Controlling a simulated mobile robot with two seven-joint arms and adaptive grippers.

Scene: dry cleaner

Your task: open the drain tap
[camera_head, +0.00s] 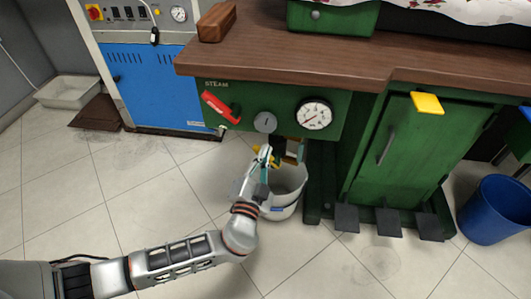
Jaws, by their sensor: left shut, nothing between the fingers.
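A yellow, brass-coloured fitting (294,153), which looks like the drain tap, sits under the green panel, above a white bucket (289,181). A dark part joins it to the panel above. My left gripper (268,154) is shut and empty, just left of the fitting and overlapping it in the picture. I cannot tell whether they touch. The gripper and wrist hide part of the fitting and the bucket's left side. My right gripper is not in view.
The green panel holds a red steam lever (216,105), a grey knob (265,122) and a gauge (315,114). The brown worktop (300,50) overhangs it. Dark pedals (388,222) and a blue bin (494,210) stand right.

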